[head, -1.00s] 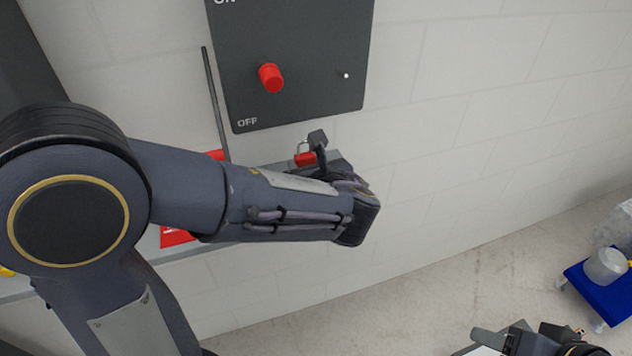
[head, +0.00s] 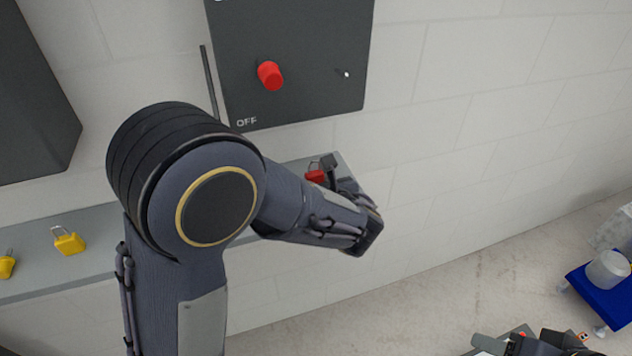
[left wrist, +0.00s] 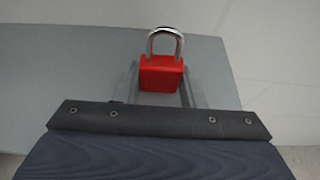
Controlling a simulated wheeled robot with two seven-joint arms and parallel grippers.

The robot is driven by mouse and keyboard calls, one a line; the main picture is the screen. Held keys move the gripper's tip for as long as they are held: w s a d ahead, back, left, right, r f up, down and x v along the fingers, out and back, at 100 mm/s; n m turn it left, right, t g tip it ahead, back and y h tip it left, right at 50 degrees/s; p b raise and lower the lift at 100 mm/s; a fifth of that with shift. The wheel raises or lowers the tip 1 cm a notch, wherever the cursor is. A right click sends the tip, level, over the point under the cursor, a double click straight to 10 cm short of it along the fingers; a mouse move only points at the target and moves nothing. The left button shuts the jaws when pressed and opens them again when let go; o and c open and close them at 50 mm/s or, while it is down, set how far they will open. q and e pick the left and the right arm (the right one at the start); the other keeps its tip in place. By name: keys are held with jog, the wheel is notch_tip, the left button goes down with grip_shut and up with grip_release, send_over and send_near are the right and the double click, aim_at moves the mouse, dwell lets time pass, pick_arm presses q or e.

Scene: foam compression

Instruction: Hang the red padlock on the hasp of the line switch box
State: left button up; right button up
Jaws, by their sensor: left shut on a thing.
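The red padlock (head: 315,176) has a silver shackle pointing up. In the left wrist view the padlock (left wrist: 162,74) stands upright between the two fingers. My left gripper (head: 324,171) is shut on its body, low over the grey shelf. The line switch box (head: 305,40) is dark grey, on the wall above, with a red knob (head: 270,76) and the word OFF. A small bright fitting (head: 346,73) at its right side may be the hasp. The padlock is below the box and apart from it. My right gripper (head: 505,343) is partly in view at the bottom right.
A grey shelf (head: 95,268) runs along the wall and carries yellow padlocks (head: 69,243) at the left. Another dark box (head: 30,100) is at the upper left. A blue cart (head: 600,298) with a translucent container (head: 607,269) stands at the right. The wall right of the switch box is clear.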

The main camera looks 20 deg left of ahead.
pick_arm(q)
jog(key=shift+f, duration=0.2)
jog(key=o, duration=1)
jog(key=shift+o, duration=0.2)
jog(key=shift+r, duration=0.15)
jog(key=shift+s+d+r, duration=0.1)
jog(key=shift+s+d, duration=0.1)
jog(key=v, duration=0.6)
jog(key=shift+s+a+r, duration=0.1)
jog(key=shift+s, duration=0.3)
jog(key=shift+s+r, duration=0.1)
jog(key=shift+s, duration=0.2)
